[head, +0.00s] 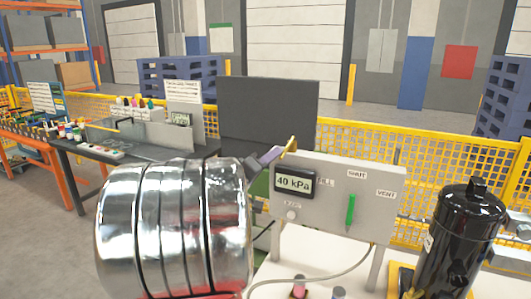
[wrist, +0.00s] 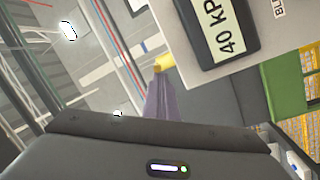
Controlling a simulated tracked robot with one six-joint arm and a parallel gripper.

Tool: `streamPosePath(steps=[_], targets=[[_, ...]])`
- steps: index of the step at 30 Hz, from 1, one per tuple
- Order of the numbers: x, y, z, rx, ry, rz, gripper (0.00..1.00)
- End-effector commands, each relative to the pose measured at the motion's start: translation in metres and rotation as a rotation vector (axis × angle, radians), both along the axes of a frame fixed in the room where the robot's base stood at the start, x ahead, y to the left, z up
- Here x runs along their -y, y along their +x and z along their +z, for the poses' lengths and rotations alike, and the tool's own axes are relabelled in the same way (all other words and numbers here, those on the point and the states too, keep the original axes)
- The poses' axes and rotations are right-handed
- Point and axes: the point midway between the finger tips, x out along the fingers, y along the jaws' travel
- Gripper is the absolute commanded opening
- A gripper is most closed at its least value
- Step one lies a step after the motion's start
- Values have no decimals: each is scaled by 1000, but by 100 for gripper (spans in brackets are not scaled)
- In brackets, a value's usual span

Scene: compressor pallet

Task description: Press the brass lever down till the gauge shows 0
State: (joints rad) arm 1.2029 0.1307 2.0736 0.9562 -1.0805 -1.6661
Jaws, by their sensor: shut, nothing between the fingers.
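The brass lever (head: 290,145) sticks up at the top left of the grey panel (head: 385,175); its yellow end also shows in the wrist view (wrist: 164,63). The gauge (head: 294,183) on the panel's left reads 40 kPa, and the wrist view shows the same reading (wrist: 222,28). My gripper (head: 274,153) is shut and empty, its purple fingers together. Its tips are right at the brass lever, from the left in the head view. I cannot tell whether they touch it. The lever's lower part is hidden.
A green handle (head: 350,212) hangs below the SHUT label, between FILL and VENT. A black tank (head: 460,245) stands right of the panel, and a shiny metal cylinder fills the lower left. A hose (head: 330,272) curves below the panel. A dark board (head: 265,115) stands behind.

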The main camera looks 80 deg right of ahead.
Motion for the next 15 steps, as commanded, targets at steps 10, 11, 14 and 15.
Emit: streamPosePath(steps=[10,11,14,15], targets=[[2,-7,-13,0,4,-11,0],[2,-7,-13,1,5,-12,0],[1,-8,-13,1,5,-13,0],[1,-8,-13,1,5,-13,0]])
